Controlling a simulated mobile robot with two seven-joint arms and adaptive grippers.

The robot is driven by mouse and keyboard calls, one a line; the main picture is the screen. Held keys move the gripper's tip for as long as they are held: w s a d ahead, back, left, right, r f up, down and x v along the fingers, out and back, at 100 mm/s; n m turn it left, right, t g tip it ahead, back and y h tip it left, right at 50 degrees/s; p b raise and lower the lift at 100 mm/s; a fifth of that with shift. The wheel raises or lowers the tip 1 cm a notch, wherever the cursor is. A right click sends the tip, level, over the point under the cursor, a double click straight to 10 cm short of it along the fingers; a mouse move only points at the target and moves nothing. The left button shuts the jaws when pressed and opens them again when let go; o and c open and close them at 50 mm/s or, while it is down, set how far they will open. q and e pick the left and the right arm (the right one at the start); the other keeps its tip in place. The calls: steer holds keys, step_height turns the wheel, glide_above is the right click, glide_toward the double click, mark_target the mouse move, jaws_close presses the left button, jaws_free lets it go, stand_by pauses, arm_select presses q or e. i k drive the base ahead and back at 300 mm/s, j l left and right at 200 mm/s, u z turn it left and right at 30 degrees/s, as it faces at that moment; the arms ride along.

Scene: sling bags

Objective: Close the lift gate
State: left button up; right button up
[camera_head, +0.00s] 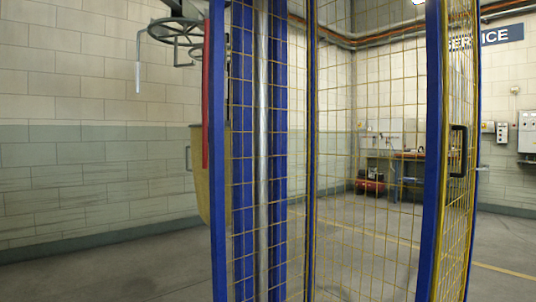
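A lift cage has blue posts and yellow wire mesh (385,130). At its right, a narrow mesh panel that looks like the gate (463,60) stands at a steep angle to me, with a blue edge post (433,150) on its left. A black D-shaped handle (458,151) is on this panel. I cannot tell for sure how far the gate stands from its frame. Neither of my grippers is in view.
A silver vertical pole (262,150) stands behind the mesh. A yellowish bag or bin (202,180) and a dark wheel-like frame (180,32) are at left. A workbench (400,160) and a red machine (370,183) are at the back. Grey floor (110,270) is clear at left.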

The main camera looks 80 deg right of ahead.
mark_target(444, 15)
steer(key=z, duration=3.65)
steer(key=i+l+u, duration=0.25)
steer(key=u, duration=0.15)
steer(key=i+l+u, duration=0.15)
steer(key=l+u, duration=0.25)
steer(key=i+l+u, duration=0.1)
steer(key=l, duration=0.3)
steer(key=i+l+u, duration=0.1)
steer(key=l, duration=0.25)
steer(key=i+l, duration=0.15)
steer(key=l, duration=0.25)
steer(key=i+l, duration=0.1)
steer(key=l, duration=0.35)
steer(key=i+l+u, duration=0.1)
steer(key=l, duration=0.35)
steer(key=i+l, duration=0.15)
steer(key=l, duration=0.3)
steer(key=i+l, duration=0.1)
steer(key=l, duration=0.3)
steer(key=i+l+u, duration=0.1)
steer(key=l, duration=0.35)
